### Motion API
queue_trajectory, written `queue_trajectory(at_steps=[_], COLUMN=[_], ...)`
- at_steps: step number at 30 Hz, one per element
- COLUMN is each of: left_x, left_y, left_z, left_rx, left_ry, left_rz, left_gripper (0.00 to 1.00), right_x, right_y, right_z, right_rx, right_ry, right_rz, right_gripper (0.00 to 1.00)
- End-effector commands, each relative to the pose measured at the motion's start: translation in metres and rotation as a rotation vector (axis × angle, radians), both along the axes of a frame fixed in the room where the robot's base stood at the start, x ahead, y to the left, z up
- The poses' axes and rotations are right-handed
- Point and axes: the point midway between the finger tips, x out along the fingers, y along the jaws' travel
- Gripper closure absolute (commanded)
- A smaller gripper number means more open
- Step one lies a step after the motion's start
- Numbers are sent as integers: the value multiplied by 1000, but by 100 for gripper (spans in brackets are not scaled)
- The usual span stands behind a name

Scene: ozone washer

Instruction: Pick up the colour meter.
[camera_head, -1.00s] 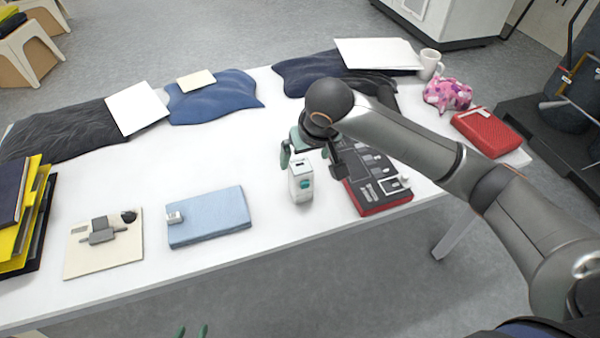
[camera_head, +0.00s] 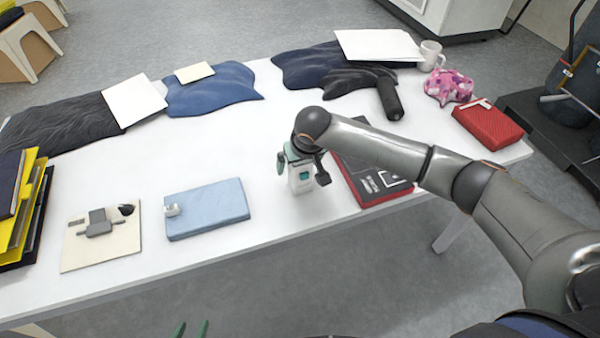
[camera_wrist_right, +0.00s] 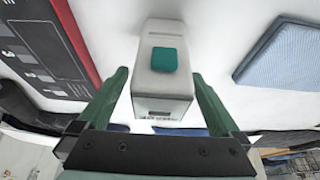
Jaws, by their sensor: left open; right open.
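The colour meter (camera_head: 302,182) is a small white upright device with a green button, standing near the front edge of the table. It fills the middle of the right wrist view (camera_wrist_right: 163,85). My right gripper (camera_head: 301,169) is open around its upper part. In the right wrist view one green finger is on each side of the meter, with gaps visible, and it does not look gripped. The gripper partly hides the meter's top in the head view. My left gripper (camera_head: 191,329) is open at the bottom edge, only its green fingertips showing, away from the table.
A red-bordered case (camera_head: 372,195) lies close to the right of the meter. A light blue book (camera_head: 215,212) and a cream board (camera_head: 102,248) lie to the left. Dark garments (camera_head: 212,95) line the back. A red box (camera_head: 488,125) is at the right end.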

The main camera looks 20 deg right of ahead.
Motion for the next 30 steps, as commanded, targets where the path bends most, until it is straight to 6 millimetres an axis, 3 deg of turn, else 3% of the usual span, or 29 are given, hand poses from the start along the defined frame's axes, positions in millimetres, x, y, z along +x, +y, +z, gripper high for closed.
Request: queue_trajectory(at_steps=[7,30], left_x=[0,1], left_y=[0,0], left_z=[0,0], left_rx=[0,0], left_ry=[0,-2], left_rz=[0,0], left_gripper=[50,50], right_x=[1,1], right_y=[0,0], right_z=[-1,-1], right_rx=[0,0], right_ry=[-1,0], right_rz=[1,0], right_gripper=[0,87])
